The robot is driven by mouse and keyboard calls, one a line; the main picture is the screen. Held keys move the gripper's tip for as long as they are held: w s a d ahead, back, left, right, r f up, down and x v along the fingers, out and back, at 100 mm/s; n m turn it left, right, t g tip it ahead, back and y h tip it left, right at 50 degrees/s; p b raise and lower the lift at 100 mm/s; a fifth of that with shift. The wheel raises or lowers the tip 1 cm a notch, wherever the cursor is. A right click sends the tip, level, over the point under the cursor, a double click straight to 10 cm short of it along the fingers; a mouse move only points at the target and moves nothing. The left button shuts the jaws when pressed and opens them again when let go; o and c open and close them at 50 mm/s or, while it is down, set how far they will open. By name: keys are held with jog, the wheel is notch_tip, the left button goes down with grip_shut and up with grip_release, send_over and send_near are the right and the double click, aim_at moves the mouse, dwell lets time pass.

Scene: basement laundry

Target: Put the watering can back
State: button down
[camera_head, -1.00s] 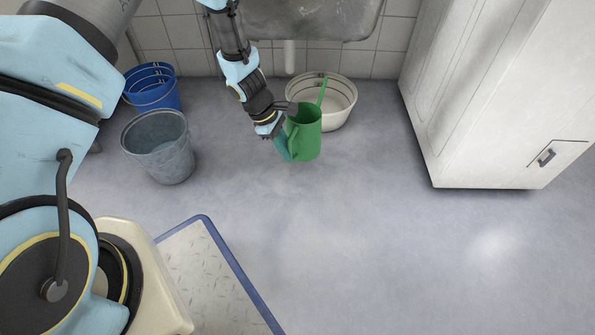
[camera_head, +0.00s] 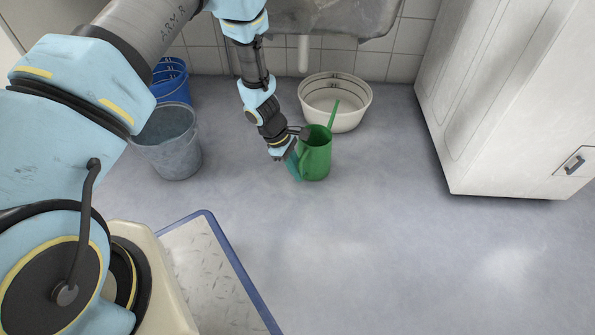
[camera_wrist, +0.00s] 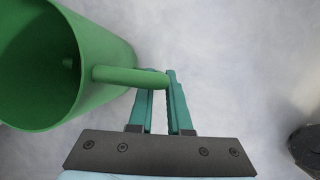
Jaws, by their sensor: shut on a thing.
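The green watering can (camera_head: 317,158) is upright in the head view, with its thin spout pointing up and away to the right. My gripper (camera_head: 294,162) is at its left side, shut on its handle. In the wrist view, the can (camera_wrist: 105,50) fills the upper left, open top showing, and its handle bar (camera_wrist: 130,77) runs between the teal fingers of my gripper (camera_wrist: 158,95). I cannot tell whether the can's base touches the floor.
A cream basin (camera_head: 352,118) stands just behind the can, below a sink (camera_head: 330,18). A grey bucket (camera_head: 170,155) and blue buckets (camera_head: 172,85) stand at left. A white cabinet (camera_head: 500,100) is at right. The floor (camera_head: 390,235) in front is clear.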

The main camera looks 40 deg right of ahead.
jog(key=c, duration=0.9)
grip_release()
jog(key=shift+f, duration=0.1)
jog(key=shift+o, duration=0.2)
jog(key=w+a+r+m+p, duration=0.1)
jog(key=w+a+r+p, duration=0.3)
jog(key=r, duration=0.5)
jog(key=w+a+r+p, duration=0.2)
jog(key=w+a+r, duration=0.25)
jog(key=r, duration=0.55)
jog(key=w+a+r+m+t, duration=0.2)
jog(key=a+r+m+t, duration=0.1)
jog(key=a+r, duration=0.9)
jog(key=s+a+r+m+t+y, duration=0.1)
jog(key=s+a+r, duration=0.1)
jog(key=a, duration=0.7)
jog(key=s+a+r+m+t+y, duration=0.1)
jog(key=a+r, duration=0.4)
jog(key=a, duration=0.5)
jog(key=shift+s+a+r+m+y, duration=0.15)
jog(key=shift+s+a+m+y, duration=0.2)
jog(key=shift+s+m, duration=0.4)
jog(key=shift+s, duration=0.15)
